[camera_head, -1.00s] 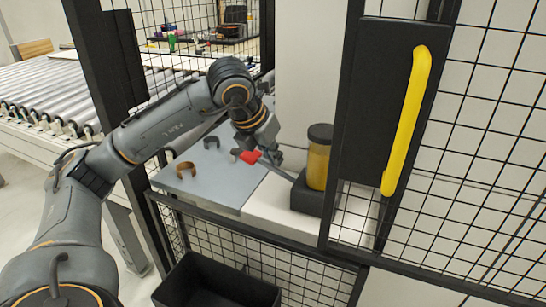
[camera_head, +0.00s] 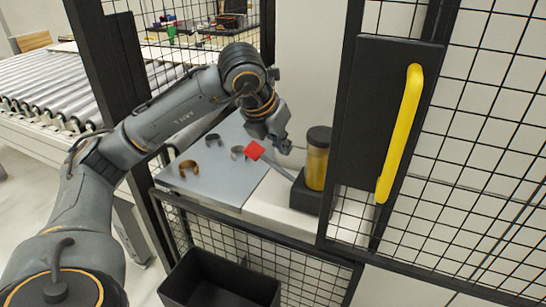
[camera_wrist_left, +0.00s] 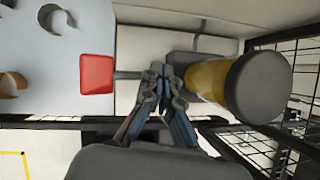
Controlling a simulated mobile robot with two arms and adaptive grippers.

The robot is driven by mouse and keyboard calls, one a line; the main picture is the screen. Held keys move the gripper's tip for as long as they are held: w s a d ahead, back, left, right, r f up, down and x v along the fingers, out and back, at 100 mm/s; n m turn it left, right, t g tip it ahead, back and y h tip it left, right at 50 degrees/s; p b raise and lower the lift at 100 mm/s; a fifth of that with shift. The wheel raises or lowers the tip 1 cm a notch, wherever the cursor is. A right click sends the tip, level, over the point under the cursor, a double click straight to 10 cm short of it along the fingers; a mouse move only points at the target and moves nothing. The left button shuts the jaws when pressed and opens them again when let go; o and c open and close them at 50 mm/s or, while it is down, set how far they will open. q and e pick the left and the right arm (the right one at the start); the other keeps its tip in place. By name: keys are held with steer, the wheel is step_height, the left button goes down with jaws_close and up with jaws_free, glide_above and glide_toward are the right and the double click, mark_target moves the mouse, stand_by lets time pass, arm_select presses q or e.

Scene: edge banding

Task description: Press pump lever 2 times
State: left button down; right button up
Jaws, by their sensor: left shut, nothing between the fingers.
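The pump (camera_head: 317,165) has an amber body, a black cap and a dark base. It stands on the pale ledge, and also shows in the wrist view (camera_wrist_left: 208,82). Its lever (camera_head: 275,165) slopes up to the left and ends in a red pad (camera_head: 256,150). In the wrist view the red pad (camera_wrist_left: 97,74) is left of my fingers. My left gripper (camera_head: 284,146) is shut and empty, over the lever between pad and pump. In the wrist view its fingertips (camera_wrist_left: 158,72) cover part of the lever; I cannot tell whether they touch it. My right gripper is not in view.
Brown and grey curved pieces (camera_head: 188,168) lie on the grey plate (camera_head: 215,185) left of the pump. A black mesh fence and a door with a yellow handle (camera_head: 400,135) stand in front and right. A black bin (camera_head: 222,280) is below.

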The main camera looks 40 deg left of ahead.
arm_select(q)
steer(key=shift+w+d+r+p, duration=0.1)
steer(key=shift+d+r+p, duration=0.3)
steer(key=shift+r, duration=0.25)
steer(key=shift+w+d+r+p, duration=0.1)
steer(key=shift+d+r+p, duration=0.2)
steer(key=shift+r+p, duration=0.25)
